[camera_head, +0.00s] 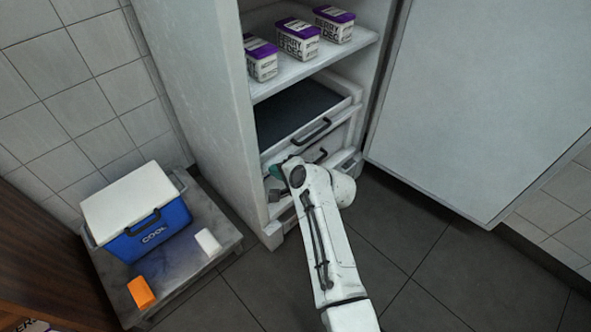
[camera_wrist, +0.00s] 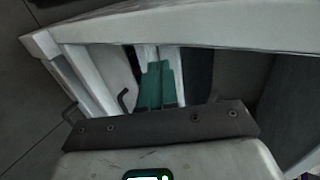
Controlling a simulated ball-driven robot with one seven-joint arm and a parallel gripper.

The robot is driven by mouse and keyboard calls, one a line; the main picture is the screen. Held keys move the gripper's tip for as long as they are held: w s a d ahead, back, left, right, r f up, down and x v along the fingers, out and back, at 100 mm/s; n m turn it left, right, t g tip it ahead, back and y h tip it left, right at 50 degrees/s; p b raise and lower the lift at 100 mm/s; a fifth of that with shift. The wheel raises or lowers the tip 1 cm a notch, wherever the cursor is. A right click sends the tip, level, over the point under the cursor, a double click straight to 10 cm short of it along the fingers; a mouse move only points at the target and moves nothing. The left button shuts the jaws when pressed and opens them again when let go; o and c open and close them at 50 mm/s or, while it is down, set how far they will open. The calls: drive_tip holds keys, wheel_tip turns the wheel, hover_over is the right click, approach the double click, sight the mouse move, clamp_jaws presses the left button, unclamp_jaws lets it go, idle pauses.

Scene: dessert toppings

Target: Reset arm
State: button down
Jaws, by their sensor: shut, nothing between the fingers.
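My arm reaches toward the lower drawers of an open white fridge (camera_head: 205,90). My gripper (camera_head: 275,177) is at the left front of those drawers, partly hidden behind my wrist. In the wrist view its teal fingers (camera_wrist: 158,85) are together with nothing between them. Behind them in that view are white drawer fronts and dark handles. I cannot tell whether the fingers touch the drawer.
Several purple-lidded tubs (camera_head: 298,42) stand on the fridge shelf (camera_head: 300,72). The fridge door (camera_head: 480,100) stands open at the right. A blue cooler (camera_head: 150,232), an orange block (camera_head: 141,292) and a white block (camera_head: 208,242) are on a low table (camera_head: 190,272). The floor at the right is clear.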

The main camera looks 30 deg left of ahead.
drive_tip(key=p+v, duration=0.3)
drive_tip(key=v, duration=0.4)
drive_tip(key=shift+d, duration=0.35)
drive_tip(key=shift+r, duration=0.1)
drive_tip(key=s+d+f+n+h, duration=0.1)
drive_tip(key=s+d+f+h, duration=0.15)
drive_tip(key=d, duration=0.65)
drive_tip(key=s+d+f+n+h, duration=0.1)
drive_tip(key=s+d+f, duration=0.25)
drive_tip(key=d, duration=0.55)
drive_tip(key=s+d+f+n+h, duration=0.15)
drive_tip(key=s+d, duration=0.25)
drive_tip(key=d, duration=0.5)
drive_tip(key=s+d+r+g+h+p, duration=0.1)
drive_tip(key=s+d+r+g+h, duration=0.15)
drive_tip(key=s+d, duration=0.9)
drive_tip(key=s+d+r+g+h, duration=0.15)
drive_tip(key=s+d+h, duration=0.25)
drive_tip(key=s+d, duration=0.75)
wheel_tip(320, 180, up, 26)
drive_tip(key=a+p, duration=0.1)
drive_tip(key=p, duration=2.5)
drive_tip(key=shift+s+t, duration=0.4)
drive_tip(key=shift+s, duration=0.1)
drive_tip(key=c, duration=1.8)
unclamp_jaws()
drive_tip(key=shift+a+r, duration=0.15)
drive_tip(key=shift+c, duration=0.2)
